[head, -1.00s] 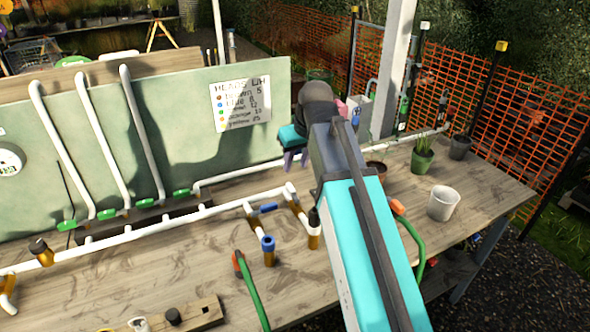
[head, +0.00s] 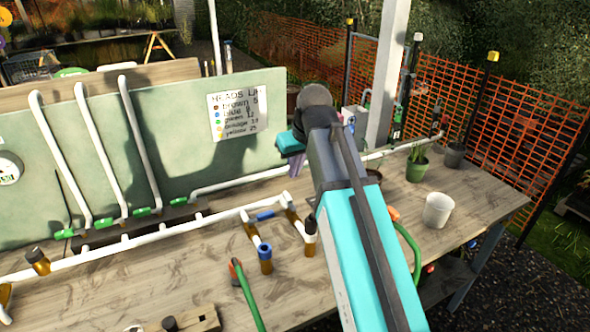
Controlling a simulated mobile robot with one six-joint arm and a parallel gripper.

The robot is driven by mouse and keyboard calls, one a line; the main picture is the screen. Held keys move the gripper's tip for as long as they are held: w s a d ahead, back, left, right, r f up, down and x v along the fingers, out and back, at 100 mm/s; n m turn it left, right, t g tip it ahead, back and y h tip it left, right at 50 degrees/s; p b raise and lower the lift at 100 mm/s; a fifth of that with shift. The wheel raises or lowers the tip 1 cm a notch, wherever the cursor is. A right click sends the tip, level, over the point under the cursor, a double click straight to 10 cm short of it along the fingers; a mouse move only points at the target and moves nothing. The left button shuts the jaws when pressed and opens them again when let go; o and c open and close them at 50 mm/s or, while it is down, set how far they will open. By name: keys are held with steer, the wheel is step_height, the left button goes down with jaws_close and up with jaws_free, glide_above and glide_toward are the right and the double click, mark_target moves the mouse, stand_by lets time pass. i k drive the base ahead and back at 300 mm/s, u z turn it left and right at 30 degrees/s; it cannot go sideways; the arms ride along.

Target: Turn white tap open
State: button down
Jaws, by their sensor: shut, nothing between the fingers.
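I cannot make out a white tap for certain. A white-capped post (head: 418,38) stands at the back right, with a green and dark fitting (head: 398,113) near it. A white pipe (head: 232,185) runs along the foot of the green board towards the back right. My gripper (head: 297,167) hangs from my teal wrist in front of the board's right edge, above the bench. Its fingers are shut and seem empty. My arm hides part of the bench and the pipe behind it.
A sign (head: 237,115) is on the green board (head: 185,130). A white pot (head: 438,210) and a green plant pot (head: 417,168) stand at the bench's right. Brown fittings and a green hose (head: 247,295) lie in front. An orange mesh fence (head: 490,110) stands behind.

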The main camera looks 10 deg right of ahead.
mark_target(286, 197)
steer(key=k, duration=0.95)
